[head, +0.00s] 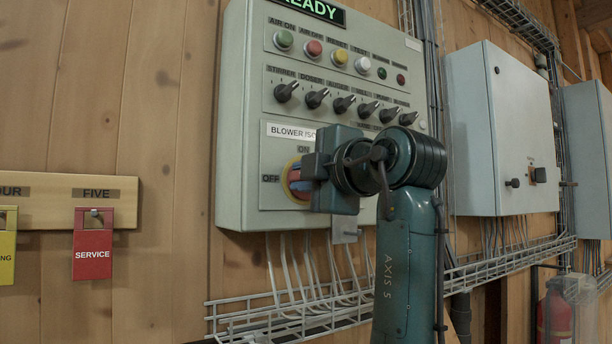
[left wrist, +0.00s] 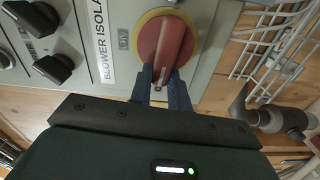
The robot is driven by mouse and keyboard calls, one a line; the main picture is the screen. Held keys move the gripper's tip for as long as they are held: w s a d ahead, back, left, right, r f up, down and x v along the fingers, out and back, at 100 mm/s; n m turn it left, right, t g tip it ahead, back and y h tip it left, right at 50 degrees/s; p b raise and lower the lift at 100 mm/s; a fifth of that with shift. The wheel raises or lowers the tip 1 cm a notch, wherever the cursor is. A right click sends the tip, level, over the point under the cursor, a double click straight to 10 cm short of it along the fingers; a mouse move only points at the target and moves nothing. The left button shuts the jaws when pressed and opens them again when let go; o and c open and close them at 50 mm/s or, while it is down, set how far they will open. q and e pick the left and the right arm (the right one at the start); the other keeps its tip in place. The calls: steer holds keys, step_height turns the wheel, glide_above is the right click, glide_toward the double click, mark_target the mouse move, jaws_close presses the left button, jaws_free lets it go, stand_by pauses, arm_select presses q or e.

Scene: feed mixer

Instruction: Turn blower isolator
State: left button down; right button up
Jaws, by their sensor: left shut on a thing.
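The blower isolator (head: 294,180) is a red rotary handle on a yellow round plate, low on the grey control panel. It also shows in the left wrist view (left wrist: 172,40). ON is printed above it and OFF to its left. In the wrist view the handle's long grip lies crosswise to the panel's upright, slightly tilted, roughly along the OFF side. My left gripper (head: 303,182) is at the handle; its two dark fingers (left wrist: 162,84) are closed on the grip's sides. The gripper hides the handle's right part in the head view. My right gripper is not in view.
Black selector knobs (head: 342,103) sit in a row above the isolator, with coloured buttons (head: 313,48) higher up. A wire cable tray (head: 300,312) runs below the panel. Red (head: 92,245) and yellow tags hang at the left. A grey cabinet (head: 508,130) stands right.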

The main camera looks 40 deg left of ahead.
arm_select(q)
steer(key=shift+f+n, duration=0.15)
steer(key=shift+n, duration=0.35)
steer(key=c, duration=1.3)
jaws_free()
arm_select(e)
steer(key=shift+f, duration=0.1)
arm_select(q)
steer(key=b+v, duration=0.2)
steer(key=v, duration=1.1)
steer(key=shift+s+d+f, duration=0.1)
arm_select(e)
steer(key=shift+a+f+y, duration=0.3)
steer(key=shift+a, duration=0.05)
